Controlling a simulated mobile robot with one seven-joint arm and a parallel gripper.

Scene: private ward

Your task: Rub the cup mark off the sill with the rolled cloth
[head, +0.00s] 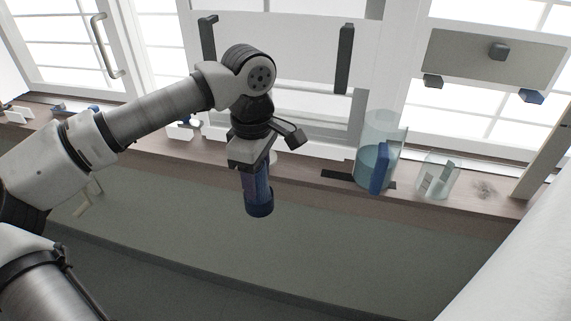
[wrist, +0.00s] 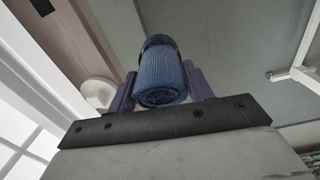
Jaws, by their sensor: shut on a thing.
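My gripper (head: 256,177) is shut on the rolled cloth (head: 259,205), a dark blue roll that hangs down below the fingers. In the head view it appears in front of the sill's front edge, clear of the sill. In the wrist view the cloth (wrist: 161,75) shows its ribbed, coiled end between two purple fingers. The brown wooden sill (head: 310,170) runs along the windows. A dark, smudgy patch (head: 485,190) lies near its right end; I cannot tell whether this is the cup mark or wood grain.
A clear jug (head: 375,135) with a blue handle and a clear tumbler (head: 438,176) stand on the sill, right of my gripper. A white round object (wrist: 97,92) sits on the sill close by. A white surface (head: 520,255) fills the lower right.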

